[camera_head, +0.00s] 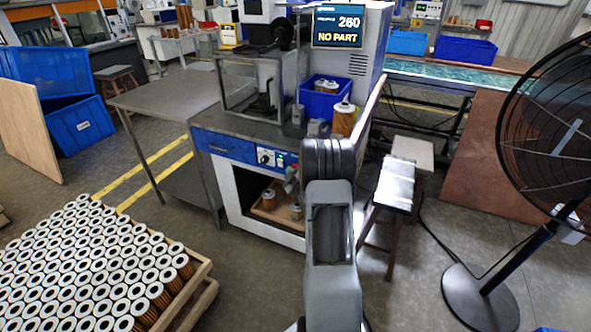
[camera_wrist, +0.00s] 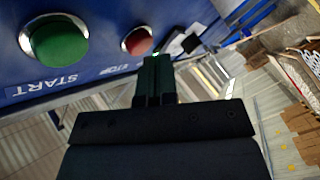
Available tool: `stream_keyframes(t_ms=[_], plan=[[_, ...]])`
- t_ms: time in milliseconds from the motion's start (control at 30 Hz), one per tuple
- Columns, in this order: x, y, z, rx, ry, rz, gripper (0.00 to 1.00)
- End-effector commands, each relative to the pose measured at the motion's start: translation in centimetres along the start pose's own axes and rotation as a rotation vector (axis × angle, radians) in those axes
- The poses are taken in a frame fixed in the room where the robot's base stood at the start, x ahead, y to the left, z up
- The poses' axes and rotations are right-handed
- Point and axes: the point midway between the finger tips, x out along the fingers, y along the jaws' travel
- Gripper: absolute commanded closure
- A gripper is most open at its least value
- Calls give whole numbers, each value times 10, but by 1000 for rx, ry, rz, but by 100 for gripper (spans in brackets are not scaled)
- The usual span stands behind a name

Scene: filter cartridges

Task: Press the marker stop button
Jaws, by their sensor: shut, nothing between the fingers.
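The marker's blue control panel (camera_head: 272,157) is on the front of the machine bench in the head view. In the wrist view, a red round button (camera_wrist: 138,40) in a silver ring has a small, partly hidden label below it that looks like STOP. A larger green button (camera_wrist: 58,42) is to its left, above the upside-down word START. My gripper (camera_wrist: 156,62) is shut and empty. Its fingertips appear just right of and below the red button. Whether they touch the panel cannot be told.
The marker screen (camera_head: 339,26) reads 260 and NO PART. A blue bin (camera_head: 318,104) and a cartridge (camera_head: 344,119) stand on the bench. A pallet of cartridges (camera_head: 95,270) is at left front, a stool (camera_head: 396,185) and a fan (camera_head: 555,130) at right.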

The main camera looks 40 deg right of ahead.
Motion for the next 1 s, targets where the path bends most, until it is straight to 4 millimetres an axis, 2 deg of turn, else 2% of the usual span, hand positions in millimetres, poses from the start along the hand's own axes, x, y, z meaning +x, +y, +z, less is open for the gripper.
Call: stream_keyframes(t_ms=[1000], plan=[[5, 4, 4, 0, 0, 1, 100]])
